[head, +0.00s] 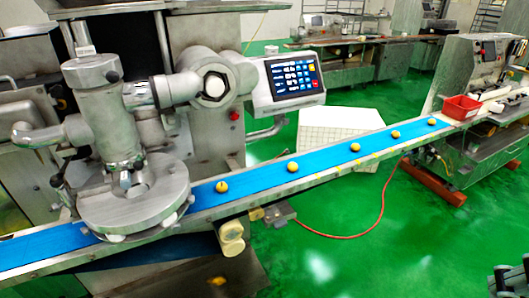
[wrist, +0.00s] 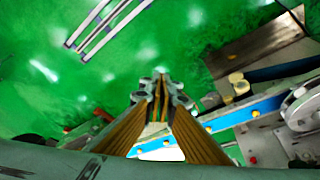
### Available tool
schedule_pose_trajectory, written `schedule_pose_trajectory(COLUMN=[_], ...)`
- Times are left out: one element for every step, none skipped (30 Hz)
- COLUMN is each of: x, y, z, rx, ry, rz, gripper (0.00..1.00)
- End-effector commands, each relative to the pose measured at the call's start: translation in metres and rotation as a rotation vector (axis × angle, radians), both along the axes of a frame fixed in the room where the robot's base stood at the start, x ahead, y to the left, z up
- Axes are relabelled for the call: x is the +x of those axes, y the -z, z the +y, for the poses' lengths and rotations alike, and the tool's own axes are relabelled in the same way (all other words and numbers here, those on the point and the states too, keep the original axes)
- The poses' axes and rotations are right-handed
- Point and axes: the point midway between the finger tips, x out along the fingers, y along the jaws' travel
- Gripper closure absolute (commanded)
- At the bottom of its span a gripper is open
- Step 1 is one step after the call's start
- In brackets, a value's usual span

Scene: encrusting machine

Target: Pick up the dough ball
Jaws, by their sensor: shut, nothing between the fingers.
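Several small yellow dough balls sit spaced out along a blue conveyor belt (head: 325,158). The nearest to the machine is one dough ball (head: 221,186), with another (head: 292,166) further right. My gripper is shut and empty, apart from the balls and seen against the green floor and belt. Its fingers hide part of the belt.
The steel encrusting machine (head: 133,190) stands over the belt's left end, with a control screen (head: 292,77) behind the belt. A red bin (head: 461,107) stands at the far right end. A red hose (head: 350,237) lies on the open green floor in front.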

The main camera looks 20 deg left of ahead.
Motion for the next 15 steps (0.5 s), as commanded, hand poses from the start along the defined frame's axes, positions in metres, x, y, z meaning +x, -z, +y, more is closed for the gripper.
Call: schedule_pose_trajectory(x=[0.0000,0.0000,0.0000,0.0000,0.0000,0.0000,0.0000,0.0000,0.0000,0.0000,0.0000,0.0000,0.0000,0.0000,0.0000], y=[0.0000,0.0000,0.0000,0.0000,0.0000,0.0000,0.0000,0.0000,0.0000,0.0000,0.0000,0.0000,0.0000,0.0000,0.0000], z=[0.0000,0.0000,0.0000,0.0000,0.0000,0.0000,0.0000,0.0000,0.0000,0.0000,0.0000,0.0000,0.0000,0.0000,0.0000], rx=[0.000,0.000,0.000,0.000,0.000,0.000,0.000,0.000,0.000,0.000,0.000,0.000,0.000,0.000,0.000], ry=[0.000,0.000,0.000,0.000,0.000,0.000,0.000,0.000,0.000,0.000,0.000,0.000,0.000,0.000,0.000], rz=[0.000,0.000,0.000,0.000,0.000,0.000,0.000,0.000,0.000,0.000,0.000,0.000,0.000,0.000,0.000], gripper=[1.00,1.00,1.00,1.00,1.00,1.00,1.00,1.00,1.00,1.00,0.99,0.95,0.93,0.90,0.86])
